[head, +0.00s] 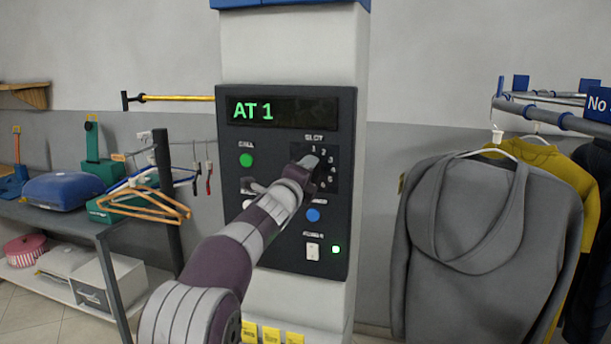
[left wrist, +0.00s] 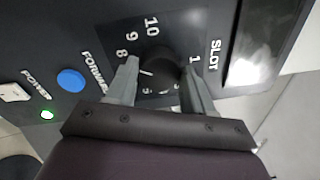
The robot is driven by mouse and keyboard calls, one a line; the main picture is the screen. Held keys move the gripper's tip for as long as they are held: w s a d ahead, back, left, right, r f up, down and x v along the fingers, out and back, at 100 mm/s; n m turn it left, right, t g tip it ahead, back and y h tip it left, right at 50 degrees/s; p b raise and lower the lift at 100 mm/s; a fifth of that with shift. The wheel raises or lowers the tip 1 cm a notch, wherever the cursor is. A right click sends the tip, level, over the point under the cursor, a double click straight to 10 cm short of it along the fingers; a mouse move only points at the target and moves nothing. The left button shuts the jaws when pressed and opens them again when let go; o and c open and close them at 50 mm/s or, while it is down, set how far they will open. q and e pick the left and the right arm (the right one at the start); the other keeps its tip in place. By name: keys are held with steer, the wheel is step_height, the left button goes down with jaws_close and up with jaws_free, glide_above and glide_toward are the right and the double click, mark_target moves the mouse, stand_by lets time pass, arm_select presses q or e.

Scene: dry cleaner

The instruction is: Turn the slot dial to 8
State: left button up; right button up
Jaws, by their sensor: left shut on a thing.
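The dark control panel (head: 230,200) has a display (head: 281,111) reading "AT 1" in green. The black slot dial (left wrist: 160,70) is between the two fingers of my left gripper (left wrist: 160,84), which is shut on it. In the head view my left gripper (head: 309,163) covers the dial. In the left wrist view the numerals 10, 9, 8 and 1 show around the dial; fingers and dial hide others or cut them off. A white mark on the dial points left, toward one finger, a little below the 8. The numeral it points at is hidden. My right gripper is not in view.
A blue forward button (left wrist: 71,79) and a white power switch (left wrist: 14,92) with a lit green light (left wrist: 46,114) sit beside the dial. A green button (head: 246,160) is at the panel's left. Clothes (head: 480,240) hang at right; a shelf (head: 75,218) stands at left.

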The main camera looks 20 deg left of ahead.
arm_select(q)
steer(key=shift+f, duration=0.2)
steer(key=o, duration=1)
steer(key=shift+d, duration=0.1)
steer(key=shift+r, duration=0.1)
steer(key=shift+s, duration=0.15)
steer(key=s+b, duration=0.1)
steer(key=s, duration=0.3)
steer(key=s+b, duration=0.2)
steer(key=s, duration=0.2)
steer(key=s+a+b, duration=0.1)
steer(key=s, duration=0.3)
steer(key=shift+s+f+b, duration=0.2)
steer(key=shift+f+b, duration=0.15)
steer(key=shift+f, duration=0.05)
